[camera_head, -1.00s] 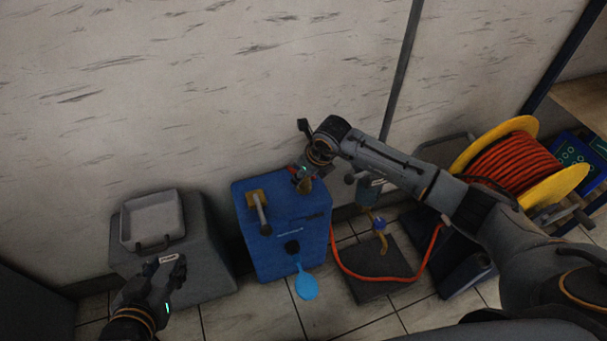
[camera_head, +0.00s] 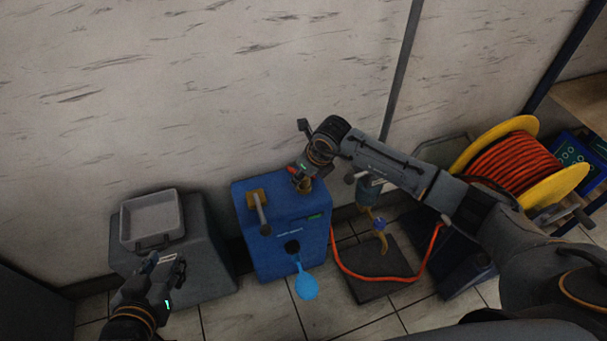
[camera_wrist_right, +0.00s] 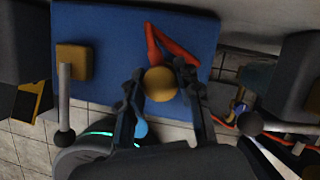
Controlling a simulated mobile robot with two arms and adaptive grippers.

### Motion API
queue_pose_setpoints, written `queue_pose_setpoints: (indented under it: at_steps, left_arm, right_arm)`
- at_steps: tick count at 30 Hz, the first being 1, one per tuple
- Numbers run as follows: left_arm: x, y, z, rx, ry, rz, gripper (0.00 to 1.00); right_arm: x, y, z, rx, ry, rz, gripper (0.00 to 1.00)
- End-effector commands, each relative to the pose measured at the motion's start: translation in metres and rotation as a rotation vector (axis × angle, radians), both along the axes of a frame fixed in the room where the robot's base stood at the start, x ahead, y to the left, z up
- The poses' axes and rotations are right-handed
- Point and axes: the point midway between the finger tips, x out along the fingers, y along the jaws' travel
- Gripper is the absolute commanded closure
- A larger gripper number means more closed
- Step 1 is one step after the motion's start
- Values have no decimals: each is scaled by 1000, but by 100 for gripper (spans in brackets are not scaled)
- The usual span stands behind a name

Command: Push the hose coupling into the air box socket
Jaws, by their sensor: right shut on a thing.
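The blue air box (camera_head: 270,240) stands on the floor by the wall. My right gripper (camera_head: 304,182) reaches down over its rear right top corner. It is shut on a round brass part, seemingly the hose coupling (camera_wrist_right: 160,84), which shows between its fingers in the wrist view. The gripper hides the socket, so I cannot tell how deep the coupling sits. A red bent piece (camera_wrist_right: 165,45) lies beside the coupling. My left gripper (camera_head: 165,266) is open and empty, left of the box and in front of the grey stand.
A light blue balloon (camera_head: 308,288) hangs at the box front. A brass block with a grey lever (camera_head: 258,208) stands on the box top. A grey stand carries a tray (camera_head: 151,221) at left. Orange hose (camera_head: 385,279) loops across the floor near the yellow reel (camera_head: 520,165).

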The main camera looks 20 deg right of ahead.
Motion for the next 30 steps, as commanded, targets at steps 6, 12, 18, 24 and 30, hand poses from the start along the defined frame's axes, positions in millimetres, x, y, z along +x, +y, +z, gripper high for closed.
queue_pose_setpoints:
  at_steps: [6,12,18,24,30]
  left_arm:
    - [0,0,-1,1,3,0,60]
    - [0,1,0,1,3,1,60]
    - [0,1,0,2,2,1,60]
    - [0,1,0,2,3,0,60]
    - [0,1,-1,1,3,1,60]
  right_arm:
    - [-1,0,-1,-1,2,0,40]
    - [-1,0,-1,-1,2,0,40]
    - [-5,-3,13,0,0,0,40]
    - [-18,-10,51,0,-3,1,40]
    - [-33,-17,87,-2,-2,1,40]
